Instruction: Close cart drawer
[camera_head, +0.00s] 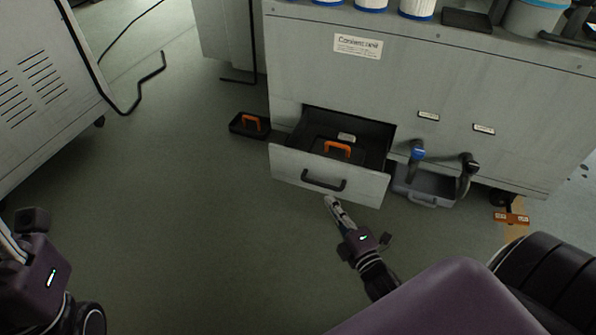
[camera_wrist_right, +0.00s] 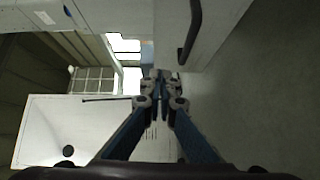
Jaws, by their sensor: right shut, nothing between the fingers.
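The cart drawer (camera_head: 292,170) is pulled out of the grey cabinet (camera_head: 310,75), low down. Its pale front has a black bar handle (camera_head: 324,183). Inside lies a dark item with an orange handle (camera_head: 337,149). My right gripper (camera_head: 332,203) is just in front of the drawer front, below the handle, with its fingers shut and empty. In the right wrist view the shut fingertips (camera_wrist_right: 162,75) are beside the drawer front (camera_wrist_right: 222,22), and the black handle (camera_wrist_right: 191,32) shows above them; contact is unclear. My left gripper (camera_head: 12,240) is at the left edge, partly cut off.
A dark tray with an orange handle (camera_head: 250,123) lies on the floor left of the drawer. A grey bin (camera_head: 425,186) with hoses stands to its right. A vented white cabinet (camera_head: 45,85) is at far left. The floor (camera_head: 200,220) between is clear.

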